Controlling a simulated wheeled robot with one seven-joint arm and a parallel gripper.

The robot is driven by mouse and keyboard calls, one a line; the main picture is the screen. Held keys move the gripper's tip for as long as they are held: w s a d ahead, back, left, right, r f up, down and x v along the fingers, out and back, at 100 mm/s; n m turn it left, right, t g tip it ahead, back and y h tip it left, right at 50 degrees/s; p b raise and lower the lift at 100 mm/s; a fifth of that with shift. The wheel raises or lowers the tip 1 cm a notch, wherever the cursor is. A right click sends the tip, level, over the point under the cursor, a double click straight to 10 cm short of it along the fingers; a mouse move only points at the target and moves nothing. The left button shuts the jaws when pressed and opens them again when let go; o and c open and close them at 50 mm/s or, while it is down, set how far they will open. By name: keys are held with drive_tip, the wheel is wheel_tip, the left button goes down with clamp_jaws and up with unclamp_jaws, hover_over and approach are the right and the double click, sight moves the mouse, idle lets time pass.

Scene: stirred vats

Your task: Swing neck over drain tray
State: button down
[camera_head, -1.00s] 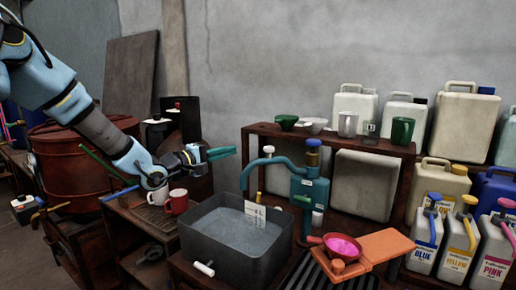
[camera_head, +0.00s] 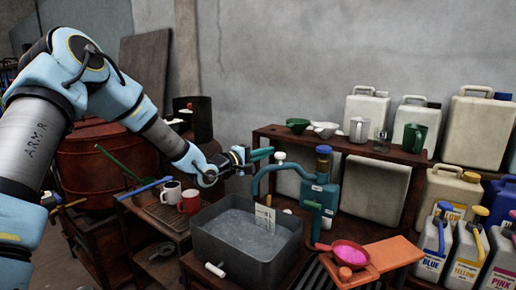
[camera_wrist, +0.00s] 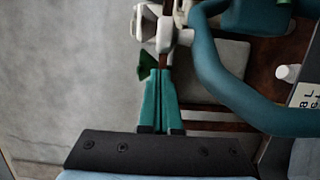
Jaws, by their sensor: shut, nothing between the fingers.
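The teal curved neck (camera_head: 262,176) rises from a teal upright body (camera_head: 322,190) with a blue cap and arches left over a grey basin (camera_head: 232,262). A white knob (camera_head: 280,156) tops its bend; white fittings also show in the wrist view (camera_wrist: 163,30). My gripper (camera_head: 264,153) has teal fingers, shut and empty, just left of the knob. In the wrist view the fingertips (camera_wrist: 158,74) point at the white fittings; I cannot tell whether they touch. A dark slatted tray (camera_head: 316,277), likely the drain tray, lies right of the basin, partly hidden.
Two mugs (camera_head: 188,201) stand left of the basin. A shelf (camera_head: 345,146) with cups is behind. Jugs (camera_head: 435,240) crowd the right.

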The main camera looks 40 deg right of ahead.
drive_tip(key=shift+s+a+p, duration=0.15)
drive_tip(key=shift+s+p, duration=0.05)
drive_tip(key=shift+s, duration=0.35)
drive_tip(key=shift+s+a+p, duration=0.15)
drive_tip(key=shift+s, duration=0.35)
drive_tip(key=shift+s, duration=0.15)
